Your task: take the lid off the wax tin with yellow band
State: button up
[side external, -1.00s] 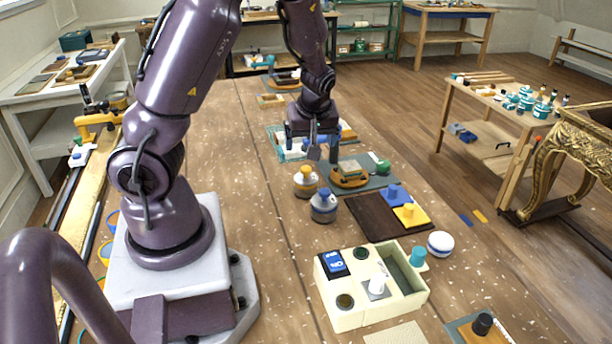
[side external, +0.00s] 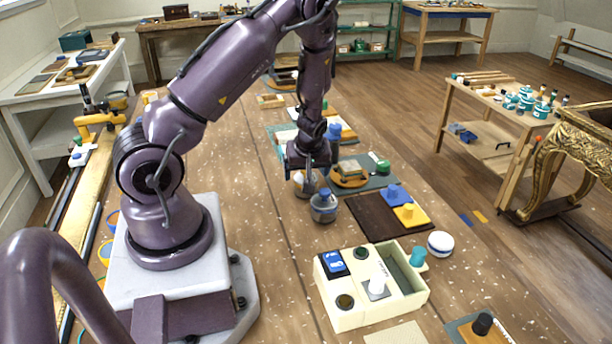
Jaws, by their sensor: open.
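My gripper (side external: 310,184) is open and pointing down, low at the tin. I cannot tell whether the fingers are around the knob or in front of it. A second tin with a grey lid and blue knob (side external: 323,207) stands close in front, to the right. The bands on the tins are too small to read clearly.
A dark board with blue and yellow pieces (side external: 378,218) lies to the right. A cream divided box (side external: 347,318) is in front, with a white round tin (side external: 440,244) beside it. A green-grey mat (side external: 381,181) holds a yellow-brown item (side external: 350,174).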

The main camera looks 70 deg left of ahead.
jog(key=c, duration=0.9)
jog(key=shift+c, duration=0.2)
